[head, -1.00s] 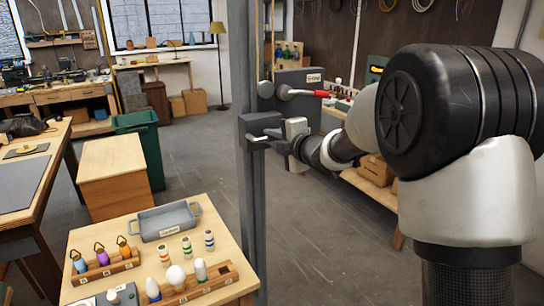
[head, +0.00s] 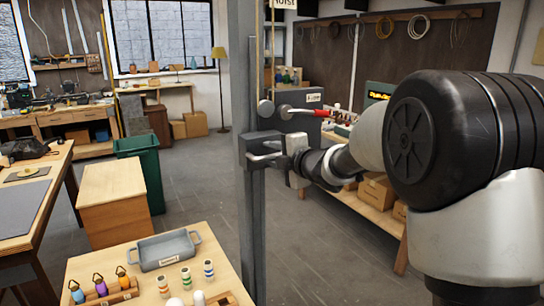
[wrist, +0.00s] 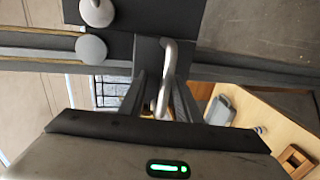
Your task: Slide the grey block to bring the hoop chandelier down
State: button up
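The grey block (head: 258,146) sits on a tall grey post (head: 251,215) in the head view. A pale bent handle (head: 266,158) sticks out of its front. In the wrist view the block (wrist: 150,50) is dark and lies straight ahead, with its handle (wrist: 170,70) pointing towards me. My gripper (wrist: 163,95) has its two dark fingers on either side of the handle, apart, with the bar between them. In the head view my gripper (head: 283,157) is close at the block's right side, its fingertips partly hidden. The hoop chandelier is not in view.
A sign (head: 285,3) reading "Hoist" hangs at the top. A table with a grey tray (head: 163,252) and several bulbs stands below left.

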jog(key=shift+f, duration=0.1)
jog(key=b+v, duration=0.1)
jog(key=v, duration=1.6)
jog(key=shift+s, duration=0.15)
jog(key=shift+d, duration=0.1)
